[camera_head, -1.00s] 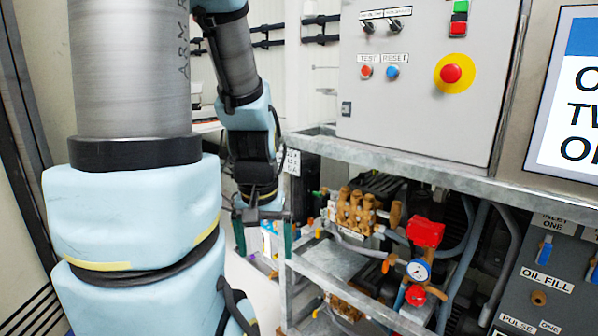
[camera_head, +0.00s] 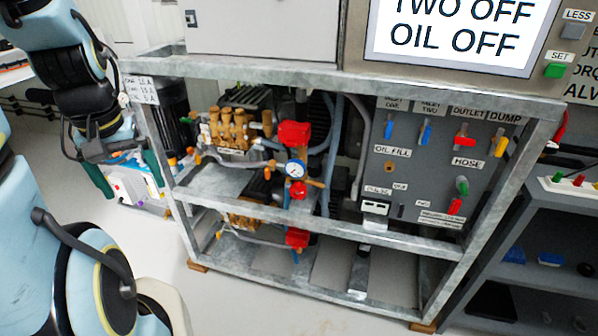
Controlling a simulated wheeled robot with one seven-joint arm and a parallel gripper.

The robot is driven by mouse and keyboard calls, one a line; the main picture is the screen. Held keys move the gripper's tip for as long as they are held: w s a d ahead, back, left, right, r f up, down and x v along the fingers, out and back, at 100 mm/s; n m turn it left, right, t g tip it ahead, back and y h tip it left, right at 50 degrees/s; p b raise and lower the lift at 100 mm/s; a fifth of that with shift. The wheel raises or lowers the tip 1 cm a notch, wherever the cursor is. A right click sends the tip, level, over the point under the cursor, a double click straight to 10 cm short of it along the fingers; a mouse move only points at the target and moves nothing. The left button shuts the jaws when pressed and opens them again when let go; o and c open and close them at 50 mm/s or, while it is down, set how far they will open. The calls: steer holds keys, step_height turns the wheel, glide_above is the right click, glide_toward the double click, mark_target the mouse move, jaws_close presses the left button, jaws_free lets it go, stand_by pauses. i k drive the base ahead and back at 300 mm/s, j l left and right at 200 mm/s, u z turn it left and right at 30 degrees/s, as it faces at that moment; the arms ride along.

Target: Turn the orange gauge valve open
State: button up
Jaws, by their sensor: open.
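A round white-faced gauge with a blue rim (camera_head: 296,169) sits on the front of the pump in the metal frame. A small orange handle (camera_head: 316,183) sticks out just right of and below the gauge; I take it for the gauge valve. It is small here, so its exact turn position is hard to tell. My gripper (camera_head: 130,182) hangs at the left, outside the frame's left post, well apart from the handle. Its two green fingers are spread, with nothing held between them.
A red block (camera_head: 294,134) sits above the gauge. The frame's top rail (camera_head: 270,75) and left post (camera_head: 165,160) stand around the pump. A grey valve panel (camera_head: 405,165) is at the right. Brass pump parts (camera_head: 228,128) are left of the gauge. Open floor lies in front.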

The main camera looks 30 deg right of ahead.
mark_target(267, 171)
steer(key=l+u, duration=0.35)
steer(key=k+l+u, duration=0.1)
steer(key=u, duration=0.25)
steer(key=k+l+u, duration=0.15)
steer(key=l+u, duration=0.25)
steer(key=j, duration=0.1)
